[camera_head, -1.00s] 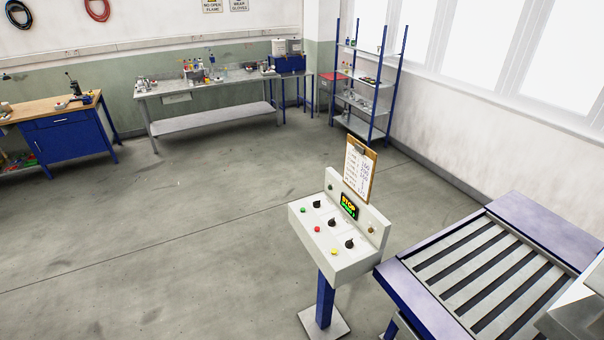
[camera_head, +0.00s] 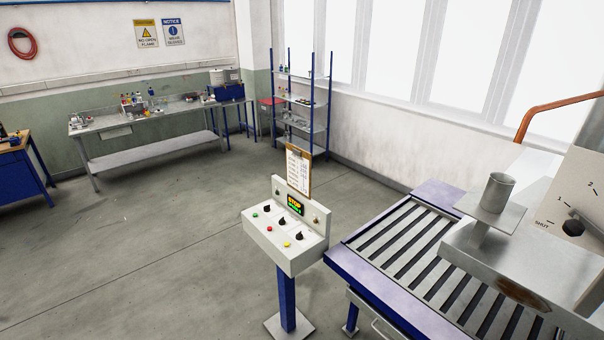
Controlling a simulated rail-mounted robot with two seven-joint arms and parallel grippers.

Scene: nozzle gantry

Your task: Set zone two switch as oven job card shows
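A white control pedestal (camera_head: 285,250) on a blue post stands at the lower middle of the head view. Its top carries several black knobs, including one at the front right (camera_head: 299,236), and red, green and yellow buttons. A small display (camera_head: 295,204) on its back panel is lit with yellow and green text; the top line seems to read STOP. A clipboard card (camera_head: 298,170) stands upright above the panel; its lines are too small to read. I cannot tell which knob is zone two. Neither of my grippers is in view.
A slatted roller table (camera_head: 400,250) stands right of the pedestal. A grey machine with a dial (camera_head: 573,228) marked SHUT, 1 and 2 fills the right edge. A workbench (camera_head: 150,123) and blue shelf rack (camera_head: 303,110) stand at the back. The floor left of the pedestal is clear.

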